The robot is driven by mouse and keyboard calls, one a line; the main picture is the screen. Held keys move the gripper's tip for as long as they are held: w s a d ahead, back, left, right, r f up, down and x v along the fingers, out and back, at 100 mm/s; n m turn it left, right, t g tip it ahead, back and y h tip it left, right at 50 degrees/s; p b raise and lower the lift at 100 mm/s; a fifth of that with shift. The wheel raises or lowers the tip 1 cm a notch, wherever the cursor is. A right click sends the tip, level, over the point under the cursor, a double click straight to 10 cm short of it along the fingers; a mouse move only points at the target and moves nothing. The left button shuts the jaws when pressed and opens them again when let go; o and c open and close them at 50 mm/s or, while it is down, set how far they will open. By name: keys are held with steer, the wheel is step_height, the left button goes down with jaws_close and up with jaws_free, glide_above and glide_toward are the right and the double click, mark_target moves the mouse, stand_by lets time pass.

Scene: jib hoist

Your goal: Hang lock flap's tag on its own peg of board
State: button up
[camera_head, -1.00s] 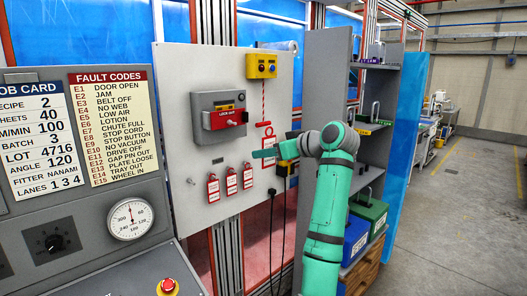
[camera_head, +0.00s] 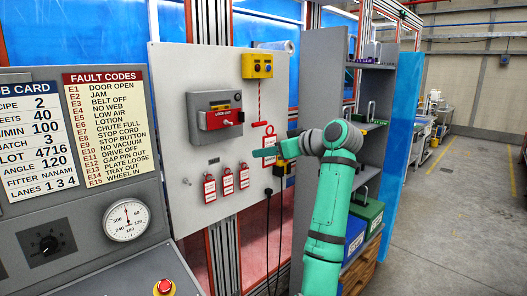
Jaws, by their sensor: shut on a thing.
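My gripper (camera_head: 265,152) is in front of the right part of the grey board (camera_head: 190,80), pointing left. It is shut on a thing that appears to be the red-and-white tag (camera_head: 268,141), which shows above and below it. The jaws themselves are too small to make out. Three smaller red-and-white tags (camera_head: 228,181) hang in a row low on the board. A bare peg (camera_head: 187,181) sticks out to their left. The red lock-out flap (camera_head: 220,118) is on a grey box above the tags. I cannot read the tags' words.
A yellow button box (camera_head: 257,65) with a red cord (camera_head: 260,100) is at the board's upper right. A grey shelf unit (camera_head: 325,80) stands right of the board, near my arm. A panel with a gauge (camera_head: 129,219) fills the left. The floor at right is clear.

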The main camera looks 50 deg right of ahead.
steer(key=shift+s+a, duration=0.15)
steer(key=shift+s, duration=1)
steer(key=shift+s+a, duration=0.1)
steer(key=shift+s, duration=1.05)
steer(key=shift+w+a, duration=0.15)
steer(key=shift+w, duration=0.05)
steer(key=shift+f, duration=0.1)
